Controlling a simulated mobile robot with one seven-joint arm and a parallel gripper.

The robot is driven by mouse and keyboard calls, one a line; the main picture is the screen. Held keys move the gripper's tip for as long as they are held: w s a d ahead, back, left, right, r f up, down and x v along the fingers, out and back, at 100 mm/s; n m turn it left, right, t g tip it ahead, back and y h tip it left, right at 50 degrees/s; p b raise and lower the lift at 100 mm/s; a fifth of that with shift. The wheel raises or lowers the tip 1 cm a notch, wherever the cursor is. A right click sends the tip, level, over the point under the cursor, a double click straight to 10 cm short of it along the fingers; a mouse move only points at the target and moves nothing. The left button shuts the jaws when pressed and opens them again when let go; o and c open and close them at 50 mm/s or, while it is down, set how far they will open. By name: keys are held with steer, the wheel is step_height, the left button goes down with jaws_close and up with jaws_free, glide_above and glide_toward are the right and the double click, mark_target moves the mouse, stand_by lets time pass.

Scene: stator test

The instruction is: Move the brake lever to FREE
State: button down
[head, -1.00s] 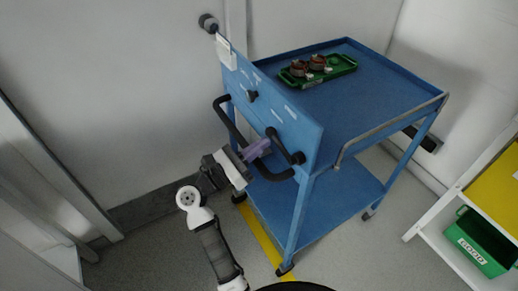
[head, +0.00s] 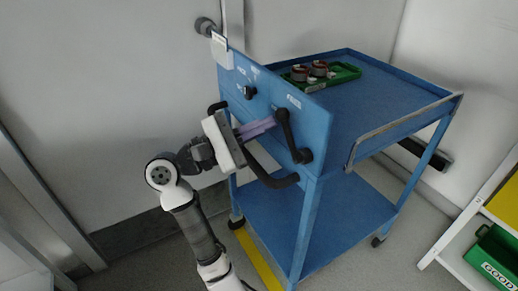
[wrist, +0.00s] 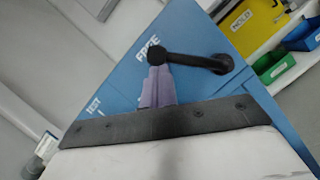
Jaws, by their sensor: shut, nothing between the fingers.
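The brake lever (head: 290,135) is a black arm on the right part of the blue panel (head: 235,75). In the head view it tilts up and left from its pivot, its free end just below the FREE label (head: 293,101). In the wrist view the lever (wrist: 190,60) runs from the pivot at right to a round end beside the FREE label (wrist: 147,47). My gripper (head: 272,124) is shut, with purple fingers (wrist: 158,88) and nothing between them. Its tips are at the lever's free end; I cannot tell if they touch. The fingers hide part of the panel.
A black push handle (head: 272,181) curves out below the lever, close under my gripper. A black knob (head: 249,92) sits on the panel's left part. A green tray (head: 342,72) with copper-coloured parts stands on the blue cart (head: 385,115). A green bin (head: 495,254) is at lower right.

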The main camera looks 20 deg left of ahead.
steer(key=m+b, duration=0.1)
steer(key=s+d+r+m+g+b, duration=0.1)
steer(key=m+b, duration=0.1)
steer(key=m+g+b, duration=0.1)
steer(key=shift+s+d+r+m+h+b, duration=0.2)
steer(key=shift+d+m+h+b, duration=0.1)
steer(key=shift+b, duration=0.1)
steer(key=d+r+m+b, duration=0.1)
steer(key=m+b, duration=0.1)
steer(key=s+d+m+g+b, duration=0.1)
steer(key=m+b, duration=0.1)
steer(key=shift+s+r+g, duration=0.15)
steer(key=shift+r+g, duration=0.15)
steer(key=shift+r, duration=0.05)
